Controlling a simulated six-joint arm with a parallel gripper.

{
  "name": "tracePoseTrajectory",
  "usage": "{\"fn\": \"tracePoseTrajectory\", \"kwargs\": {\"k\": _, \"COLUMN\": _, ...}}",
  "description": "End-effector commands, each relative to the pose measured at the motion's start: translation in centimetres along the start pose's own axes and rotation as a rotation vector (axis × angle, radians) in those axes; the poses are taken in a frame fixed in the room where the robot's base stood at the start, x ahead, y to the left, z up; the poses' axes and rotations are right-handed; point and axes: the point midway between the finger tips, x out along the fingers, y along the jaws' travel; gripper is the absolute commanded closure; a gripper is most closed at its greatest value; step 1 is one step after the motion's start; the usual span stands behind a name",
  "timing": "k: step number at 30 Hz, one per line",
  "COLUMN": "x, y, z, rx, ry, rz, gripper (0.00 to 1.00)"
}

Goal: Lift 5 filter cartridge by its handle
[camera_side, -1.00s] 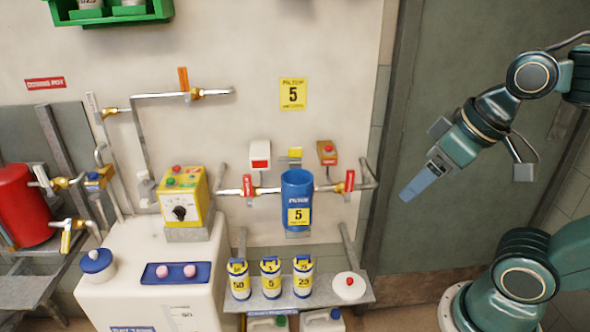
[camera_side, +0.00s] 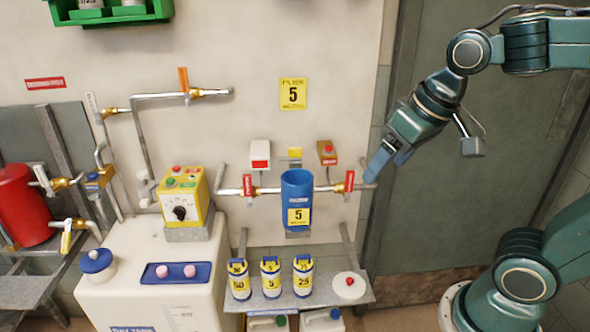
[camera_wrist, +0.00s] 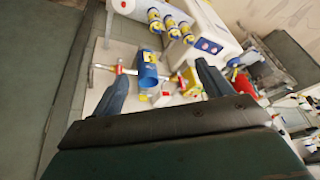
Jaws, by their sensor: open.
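The 5 filter cartridge (camera_side: 271,279) stands upright on a grey shelf, between the 50 cartridge (camera_side: 238,280) and the 25 cartridge (camera_side: 303,278). Each is white and blue with a yellow label and a blue top. In the wrist view the row of cartridges (camera_wrist: 171,27) shows at the top; their numbers are too small to read. My gripper (camera_side: 376,168) is in the air to the right of the blue "5" filter housing and above the shelf's right end. In the wrist view its two fingers (camera_wrist: 160,80) are spread apart, with nothing held.
The blue filter housing (camera_side: 297,202) is on the wall pipe above the shelf, with red-handled valves (camera_side: 349,184) beside it. A white lid (camera_side: 349,285) with a red knob lies on the shelf's right end. A yellow control box (camera_side: 183,200) and white tank (camera_side: 150,275) stand left.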

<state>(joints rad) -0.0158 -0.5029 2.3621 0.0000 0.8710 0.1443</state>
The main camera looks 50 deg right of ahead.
Motion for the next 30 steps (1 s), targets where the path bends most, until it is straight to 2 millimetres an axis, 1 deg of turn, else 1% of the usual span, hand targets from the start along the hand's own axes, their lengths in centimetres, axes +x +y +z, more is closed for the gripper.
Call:
{"fn": "tracePoseTrajectory", "kwargs": {"k": 1, "x": 0.6, "y": -0.2, "z": -0.9, "rx": 0.019, "ry": -0.018, "rz": 0.002, "gripper": 0.22}}
{"fn": "tracePoseTrajectory", "kwargs": {"k": 6, "x": 2.5, "y": -0.8, "z": -3.7, "rx": 0.088, "ry": -0.061, "rz": 0.008, "gripper": 0.22}}
{"fn": "tracePoseTrajectory", "kwargs": {"k": 14, "x": 6.3, "y": -1.9, "z": -7.5, "rx": 0.192, "ry": -0.124, "rz": 0.023, "gripper": 0.22}}
{"fn": "tracePoseTrajectory", "kwargs": {"k": 18, "x": 8.8, "y": -2.5, "z": -9.3, "rx": 0.248, "ry": -0.157, "rz": 0.035, "gripper": 0.22}}
{"fn": "tracePoseTrajectory", "kwargs": {"k": 23, "x": 12.1, "y": -3.1, "z": -11.0, "rx": 0.312, "ry": -0.195, "rz": 0.052, "gripper": 0.22}}
{"fn": "tracePoseTrajectory", "kwargs": {"k": 30, "x": 17.7, "y": -4.1, "z": -12.9, "rx": 0.406, "ry": -0.249, "rz": 0.082, "gripper": 0.22}}
